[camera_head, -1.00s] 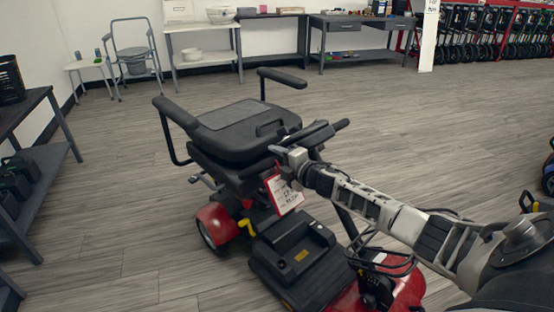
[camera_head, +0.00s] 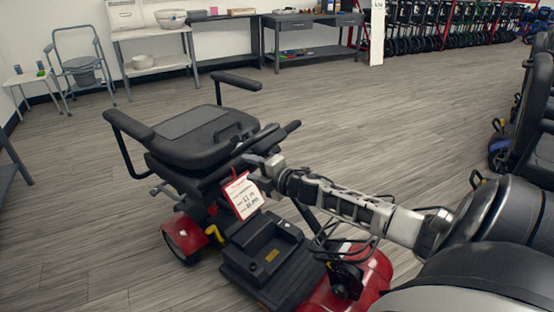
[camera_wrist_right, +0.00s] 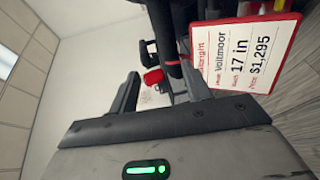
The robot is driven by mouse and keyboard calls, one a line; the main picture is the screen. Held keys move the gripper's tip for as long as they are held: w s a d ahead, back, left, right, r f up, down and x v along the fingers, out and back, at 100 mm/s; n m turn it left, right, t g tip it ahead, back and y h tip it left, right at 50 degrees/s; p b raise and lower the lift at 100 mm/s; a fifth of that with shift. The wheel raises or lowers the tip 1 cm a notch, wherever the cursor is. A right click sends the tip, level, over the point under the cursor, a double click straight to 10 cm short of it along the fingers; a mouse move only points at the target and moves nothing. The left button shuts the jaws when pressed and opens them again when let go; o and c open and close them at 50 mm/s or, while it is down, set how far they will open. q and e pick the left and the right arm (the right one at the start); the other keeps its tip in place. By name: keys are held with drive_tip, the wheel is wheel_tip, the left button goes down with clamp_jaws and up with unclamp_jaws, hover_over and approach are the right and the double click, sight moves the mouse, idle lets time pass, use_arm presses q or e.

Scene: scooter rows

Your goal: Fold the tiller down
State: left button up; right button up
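The red and black mobility scooter (camera_head: 350,270) stands on the floor, its black seat (camera_head: 200,135) at the left. Its tiller (camera_head: 306,214) leans back toward the seat, with the black handlebar (camera_head: 272,142) beside the seat's right edge. A red-edged price tag (camera_head: 244,196) hangs below the handlebar. My right gripper (camera_head: 262,166) is just under the handlebar, near the tag. In the right wrist view its two fingers (camera_wrist_right: 158,92) are apart, with a dark bar and the tag (camera_wrist_right: 246,52) close by. Contact cannot be told. My left gripper is not in view.
Another dark scooter or chair (camera_head: 530,130) stands at the right edge. A commode chair (camera_head: 80,65) and tables (camera_head: 300,22) line the back wall. A row of wheeled items (camera_head: 450,30) is at the back right. The floor behind the scooter is clear.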

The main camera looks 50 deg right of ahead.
drive_tip(key=s+r+p, duration=0.1)
drive_tip(key=s, duration=0.8)
drive_tip(key=shift+s+d+r, duration=0.2)
drive_tip(key=shift+s+d, duration=0.05)
drive_tip(key=shift+d, duration=0.05)
